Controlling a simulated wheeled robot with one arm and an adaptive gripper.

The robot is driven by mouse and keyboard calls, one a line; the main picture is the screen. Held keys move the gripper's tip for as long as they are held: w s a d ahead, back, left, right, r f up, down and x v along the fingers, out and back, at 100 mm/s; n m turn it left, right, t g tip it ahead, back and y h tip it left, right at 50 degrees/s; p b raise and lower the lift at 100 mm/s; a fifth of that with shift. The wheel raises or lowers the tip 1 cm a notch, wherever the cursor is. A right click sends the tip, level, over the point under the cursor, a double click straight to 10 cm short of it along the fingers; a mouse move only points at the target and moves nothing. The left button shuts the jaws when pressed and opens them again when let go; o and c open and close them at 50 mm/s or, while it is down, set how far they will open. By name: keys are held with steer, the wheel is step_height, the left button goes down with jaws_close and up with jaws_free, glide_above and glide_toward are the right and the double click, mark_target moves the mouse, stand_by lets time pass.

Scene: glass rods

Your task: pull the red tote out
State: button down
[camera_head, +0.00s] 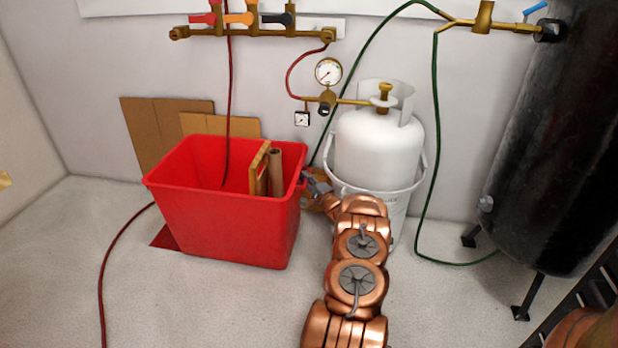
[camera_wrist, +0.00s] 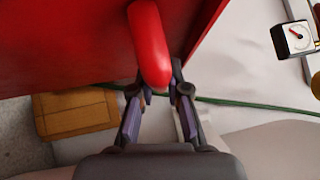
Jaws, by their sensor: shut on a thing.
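The red tote (camera_head: 215,225) stands on the floor against the back wall at left centre, upright and open at the top. A wooden frame and a brown tube (camera_head: 276,172) stick up from inside its right end. My gripper (camera_head: 312,184) is at the tote's right side, between it and the white gas cylinder (camera_head: 375,145). In the wrist view my gripper (camera_wrist: 160,90) is shut on the tote's rounded red handle (camera_wrist: 150,45), with a finger on each side. The tote's wall (camera_wrist: 60,45) fills the upper left there.
A white bucket (camera_head: 397,205) holds the cylinder close to the right of my gripper. A red hose (camera_head: 229,90) hangs into the tote, and another red hose (camera_head: 103,265) lies at left. Cardboard (camera_head: 150,125) leans behind. The floor in front is clear.

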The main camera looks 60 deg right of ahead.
steer(key=shift+s+d+f, duration=0.1)
steer(key=shift+s+d, duration=0.1)
steer(key=shift+s, duration=0.05)
steer(key=c, duration=1.4)
jaws_free()
steer(key=shift+s, duration=0.1)
steer(key=shift+o, duration=1.3)
steer(key=shift+w+a, duration=0.1)
steer(key=shift+w, duration=0.1)
steer(key=shift+s, duration=0.1)
steer(key=v, duration=1.2)
